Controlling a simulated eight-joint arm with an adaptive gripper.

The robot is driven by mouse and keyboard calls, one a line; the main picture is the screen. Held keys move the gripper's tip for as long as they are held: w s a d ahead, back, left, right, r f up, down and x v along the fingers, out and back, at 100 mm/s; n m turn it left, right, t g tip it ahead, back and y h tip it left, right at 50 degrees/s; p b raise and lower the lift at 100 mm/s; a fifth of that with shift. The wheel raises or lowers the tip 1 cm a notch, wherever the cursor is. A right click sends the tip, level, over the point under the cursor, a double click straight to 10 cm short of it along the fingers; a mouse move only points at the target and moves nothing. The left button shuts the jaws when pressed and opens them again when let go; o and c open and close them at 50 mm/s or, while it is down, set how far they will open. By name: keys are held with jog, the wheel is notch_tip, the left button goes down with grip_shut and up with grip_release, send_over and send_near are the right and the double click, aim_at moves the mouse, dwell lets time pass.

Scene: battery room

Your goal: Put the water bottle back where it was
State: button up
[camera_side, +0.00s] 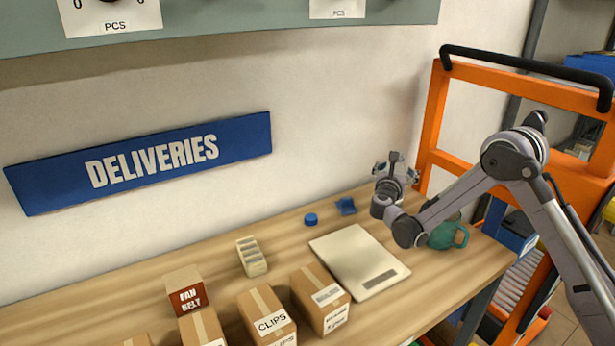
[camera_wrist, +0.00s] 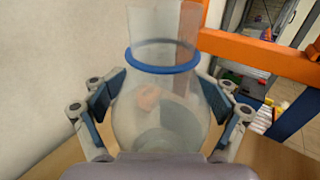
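The water bottle (camera_wrist: 155,112) looks like a clear, round-bodied vessel with a blue ring around its neck. It fills the middle of the wrist view and looks upright. My gripper (camera_wrist: 160,85) has one finger on each side of it, with the blue pads against its sides just below the ring. In the side view my gripper (camera_side: 393,172) is at the back right of the bench, near the wall. The clear bottle is hard to make out there, and I cannot tell whether its base touches the bench.
A teal mug-like vessel (camera_side: 447,232) stands behind my forearm. A flat pale scale (camera_side: 358,262), a blue cap (camera_side: 311,219) and a small blue object (camera_side: 346,206) lie on the bench. Several cardboard boxes (camera_side: 268,318) stand at the front. An orange frame (camera_side: 434,125) rises at the right.

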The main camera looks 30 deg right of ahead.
jog(key=shift+r, duration=0.15)
jog(key=f+v, duration=0.1)
jog(key=v, duration=1.1)
jog(key=s+a+r+m+g+y, duration=0.1)
jog(key=s+r+m+y, duration=0.25)
jog(key=s+m, duration=0.2)
jog(key=s+r+m+g+y, duration=0.2)
jog(key=s+m+y, duration=0.25)
jog(key=m, duration=0.25)
jog(key=s+a+m+y, duration=0.3)
jog(key=s+a+m, duration=0.2)
jog(key=s, duration=0.3)
jog(key=s+a+f+m+y, duration=0.1)
jog(key=s+a+m+y, duration=0.2)
jog(key=s+m, duration=0.4)
jog(key=shift+s+a, duration=0.35)
jog(key=shift+a, duration=0.5)
